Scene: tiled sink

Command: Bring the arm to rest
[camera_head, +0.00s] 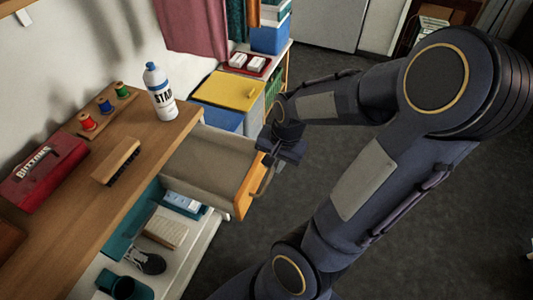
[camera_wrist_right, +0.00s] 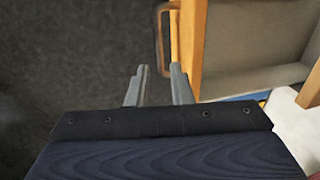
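My right gripper (camera_head: 270,158) is beside the front of an open, empty wooden drawer (camera_head: 241,192). The drawer's handle (camera_head: 265,181) is close to the fingertips. In the right wrist view the handle (camera_wrist_right: 159,38) lies just ahead of and partly between the fingers; I cannot tell whether they touch it. Nothing is held. My left gripper does not show.
The wooden worktop (camera_head: 60,225) holds a white bottle (camera_head: 160,92), thread spools, a brush (camera_head: 116,161) and a red box (camera_head: 43,170). A lower shelf with several items is under it. A yellow-lidded box (camera_head: 228,90) stands behind the drawer. The dark floor (camera_head: 270,240) is clear.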

